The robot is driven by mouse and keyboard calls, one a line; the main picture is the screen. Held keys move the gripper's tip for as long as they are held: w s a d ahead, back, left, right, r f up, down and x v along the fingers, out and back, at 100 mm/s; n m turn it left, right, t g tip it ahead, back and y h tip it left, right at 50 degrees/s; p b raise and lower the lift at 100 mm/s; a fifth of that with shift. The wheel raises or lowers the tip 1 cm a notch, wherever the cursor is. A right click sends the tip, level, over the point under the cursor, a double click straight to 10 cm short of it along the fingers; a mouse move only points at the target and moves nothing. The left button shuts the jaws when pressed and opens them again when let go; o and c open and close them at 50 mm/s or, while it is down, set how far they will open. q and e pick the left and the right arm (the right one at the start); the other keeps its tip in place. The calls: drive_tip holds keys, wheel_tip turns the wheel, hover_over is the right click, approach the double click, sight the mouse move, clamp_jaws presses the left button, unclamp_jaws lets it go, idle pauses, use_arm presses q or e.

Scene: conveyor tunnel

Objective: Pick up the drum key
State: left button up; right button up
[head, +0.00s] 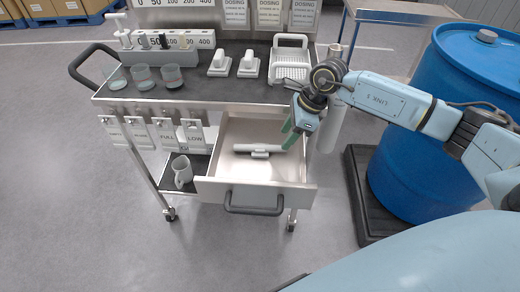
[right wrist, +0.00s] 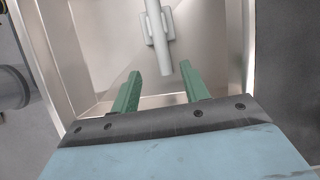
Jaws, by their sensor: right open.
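The drum key (head: 257,150) is a pale grey T-shaped piece lying in the open drawer (head: 248,171) of the cart. It also shows in the right wrist view (right wrist: 155,28), where its long bar points down toward the gap between my fingers. My right gripper (head: 289,141) has green fingers and hangs over the right side of the drawer, to the right of the key. In the right wrist view my right gripper (right wrist: 162,69) is open and empty, with the bar's near end around the gap between its fingertips. My left gripper is not in view.
The cart top (head: 200,93) carries cups, scoops and a white rack (head: 290,60). A blue drum (head: 425,140) stands on a dark pallet (head: 365,215) at right. The drawer walls enclose the key.

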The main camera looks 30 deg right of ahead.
sight(260, 149)
drive_tip(key=shift+d+b+x, duration=0.2)
drive_tip(key=shift+b+x, duration=0.15)
drive_tip(key=shift+x, duration=1)
drive_tip(key=shift+d+b+x, duration=0.2)
drive_tip(key=shift+b+x, duration=0.1)
drive_tip(key=shift+x, duration=1.1)
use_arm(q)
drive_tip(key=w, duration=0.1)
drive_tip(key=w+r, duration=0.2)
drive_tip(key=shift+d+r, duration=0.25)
use_arm(e)
drive_tip(key=shift+w, duration=0.1)
drive_tip(key=shift+c, duration=0.5)
clamp_jaws()
